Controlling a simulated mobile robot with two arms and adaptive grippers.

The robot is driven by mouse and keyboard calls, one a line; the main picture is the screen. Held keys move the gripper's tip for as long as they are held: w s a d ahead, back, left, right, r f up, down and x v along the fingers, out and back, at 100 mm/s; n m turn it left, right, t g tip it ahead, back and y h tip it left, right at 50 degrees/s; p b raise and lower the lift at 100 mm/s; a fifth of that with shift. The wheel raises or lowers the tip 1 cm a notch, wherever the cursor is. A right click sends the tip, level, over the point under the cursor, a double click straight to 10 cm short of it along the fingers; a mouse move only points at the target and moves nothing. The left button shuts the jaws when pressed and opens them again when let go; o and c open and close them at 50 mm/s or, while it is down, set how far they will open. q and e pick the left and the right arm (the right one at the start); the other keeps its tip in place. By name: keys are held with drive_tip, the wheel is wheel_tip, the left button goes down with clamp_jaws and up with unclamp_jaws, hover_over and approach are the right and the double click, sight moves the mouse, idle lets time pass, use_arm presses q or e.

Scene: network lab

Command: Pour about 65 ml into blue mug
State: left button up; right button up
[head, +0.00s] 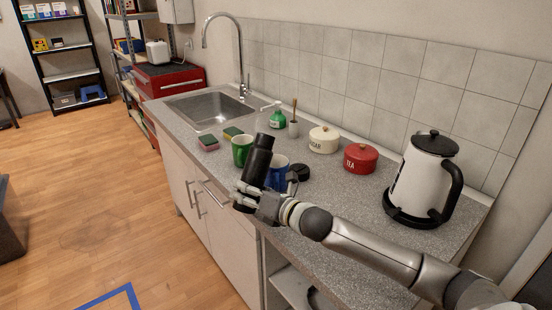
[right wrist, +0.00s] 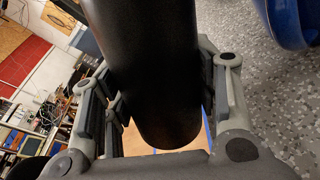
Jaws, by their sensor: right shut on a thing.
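The blue mug (head: 279,170) stands on the speckled counter and is partly hidden by my right gripper and what it holds; part of it also shows at the top right of the right wrist view (right wrist: 287,22). My right gripper (head: 249,192) is shut on a black cylindrical flask (head: 257,158), just left of and in front of the mug. The flask is slightly tilted, its upper end leaning right in the head view. In the right wrist view the flask (right wrist: 150,70) sits between both fingers. Its opening and contents are hidden. My left gripper is not in view.
A green mug (head: 241,151) stands close behind the flask. A round black lid-like piece (head: 300,171) lies right of the blue mug. A red tea tin (head: 360,158), a cream sugar tin (head: 324,139) and a kettle (head: 424,180) stand further right. Sponges (head: 208,142) lie near the sink (head: 210,106).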

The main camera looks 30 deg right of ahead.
sight(239, 191)
drive_tip(key=a+m, duration=0.1)
drive_tip(key=s+a+m+y+p, duration=0.1)
drive_tip(key=m, duration=0.1)
drive_tip(key=shift+a+g, duration=0.1)
drive_tip(key=shift+g, duration=0.3)
drive_tip(key=shift+s+a+r+m+p, duration=0.2)
drive_tip(key=shift+a+r+m+p, duration=0.25)
drive_tip(key=shift+m+p, duration=0.4)
drive_tip(key=shift+r+p, duration=0.55)
drive_tip(key=shift+p, duration=0.1)
drive_tip(key=shift+s+a+r+m+g+y+p, duration=0.1)
drive_tip(key=shift+a+r+m+g+y+p, duration=0.1)
drive_tip(key=shift+r+m+p, duration=0.2)
drive_tip(key=shift+s+a+r+m+g+y+p, duration=0.1)
drive_tip(key=shift+r+m+g+y+p, duration=0.15)
drive_tip(key=shift+p, duration=0.1)
drive_tip(key=shift+w+d+r, duration=0.15)
drive_tip(key=shift+d+r, duration=0.05)
drive_tip(key=shift+d+r+m, duration=0.1)
drive_tip(key=shift+r+m, duration=0.2)
drive_tip(key=shift+r, duration=0.05)
drive_tip(key=shift+w+d+r+m+y, duration=0.15)
drive_tip(key=shift+r+m+y, duration=0.15)
drive_tip(key=shift+r, duration=0.15)
drive_tip(key=shift+r+p, duration=0.3)
drive_tip(key=shift+p, duration=0.05)
drive_tip(key=shift+s+a, duration=0.3)
drive_tip(key=shift+a, duration=0.05)
